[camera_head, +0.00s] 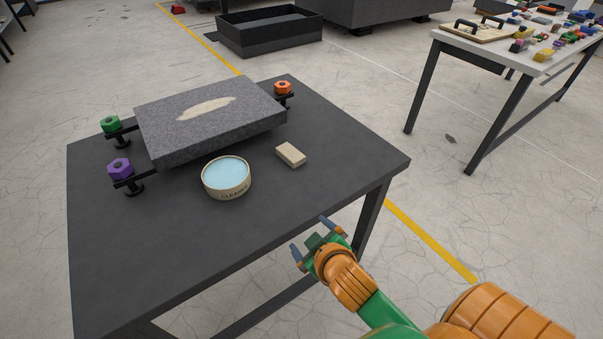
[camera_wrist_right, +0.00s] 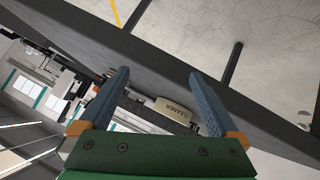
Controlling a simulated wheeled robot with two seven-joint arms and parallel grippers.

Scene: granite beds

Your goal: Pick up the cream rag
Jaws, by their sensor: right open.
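The cream rag (camera_head: 290,154) looks like a small folded block. It lies flat on the dark table (camera_head: 330,180), to the right of a round cleaner tin (camera_head: 226,178) and in front of a granite slab (camera_head: 212,118). My right gripper (camera_head: 309,235) is open and empty, just off the table's front right edge and apart from the rag. In the right wrist view its two blue fingers (camera_wrist_right: 158,74) are spread, with the cleaner tin (camera_wrist_right: 175,110) showing between them. I cannot make out the rag there. My left gripper is not in view.
The slab bears a pale stain (camera_head: 206,109) and rests on clamps with green (camera_head: 111,124), purple (camera_head: 120,168) and orange (camera_head: 283,88) knobs. The table's right and front parts are clear. A black bin (camera_head: 268,38) and a cluttered table (camera_head: 545,65) stand farther back.

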